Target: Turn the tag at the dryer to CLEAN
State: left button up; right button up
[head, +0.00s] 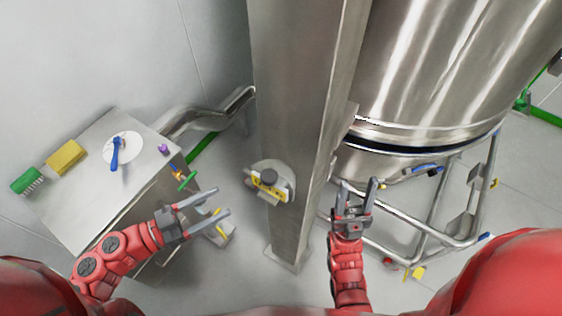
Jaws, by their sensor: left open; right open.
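The tag (264,187) is a pale rounded plate with a yellow band and a dark round knob (268,177), on the lower part of the steel column (295,110). Its lettering is too small to read. The dryer (430,70) is the large steel vessel behind the column at the right. My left gripper (222,201) is open and empty, left of the tag and apart from it in the picture. My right gripper (359,181) is open and empty, right of the column, in front of the dryer's lower frame.
A tubular frame (435,228) stands under the dryer. Floor shows between table and column.

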aim_at(270, 184)
pick_arm(q)
jog(key=x, duration=1.7)
jog(key=shift+d+b, duration=0.25)
jog(key=shift+b, duration=0.15)
jog(key=shift+c, duration=0.2)
jog(key=shift+w, duration=0.1)
grip_shut()
